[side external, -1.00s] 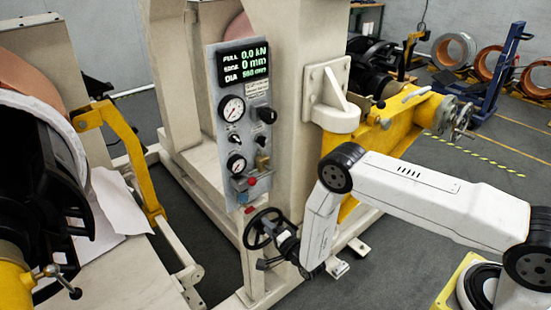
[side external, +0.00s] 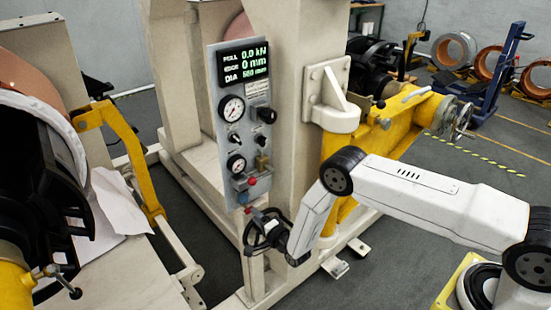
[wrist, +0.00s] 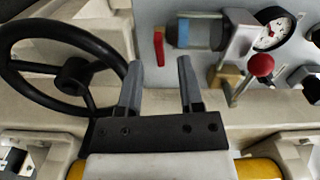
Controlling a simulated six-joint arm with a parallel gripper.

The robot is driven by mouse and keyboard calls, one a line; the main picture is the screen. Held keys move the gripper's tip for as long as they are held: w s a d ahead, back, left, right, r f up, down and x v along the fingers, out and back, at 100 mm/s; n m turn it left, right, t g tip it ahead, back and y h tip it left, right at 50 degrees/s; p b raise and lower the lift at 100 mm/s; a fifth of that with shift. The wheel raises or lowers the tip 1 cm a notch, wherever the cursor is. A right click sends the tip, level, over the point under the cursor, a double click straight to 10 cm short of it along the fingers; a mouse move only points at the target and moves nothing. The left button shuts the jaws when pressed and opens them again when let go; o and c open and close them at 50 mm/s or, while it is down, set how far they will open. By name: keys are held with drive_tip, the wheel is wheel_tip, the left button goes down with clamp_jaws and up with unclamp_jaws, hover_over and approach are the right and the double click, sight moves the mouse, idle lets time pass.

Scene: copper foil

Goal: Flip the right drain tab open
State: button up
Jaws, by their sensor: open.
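A small red tab (wrist: 159,47) shows in the wrist view, just past the tips of my gripper (wrist: 160,63). It sits at the end of a blue and grey cylindrical bowl (wrist: 199,32) on the panel. A second bit of red shows beside it at the bowl's end; I cannot tell which is the right drain tab. My gripper is open and empty, its two grey fingers apart, with the tab in line with the gap. I cannot tell whether the fingers touch it. In the side view the gripper (side external: 272,236) is largely hidden around the handwheel below the panel.
A black handwheel (wrist: 65,68) stands close beside my left finger. A red ball lever (wrist: 261,65), a brass block (wrist: 226,77) and a gauge (wrist: 272,30) lie to the right. The grey panel (side external: 233,110) stands against a cream machine frame (side external: 290,130).

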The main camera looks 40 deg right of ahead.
sight(248, 209)
drive_tip(key=shift+w, duration=1.2)
clamp_jaws()
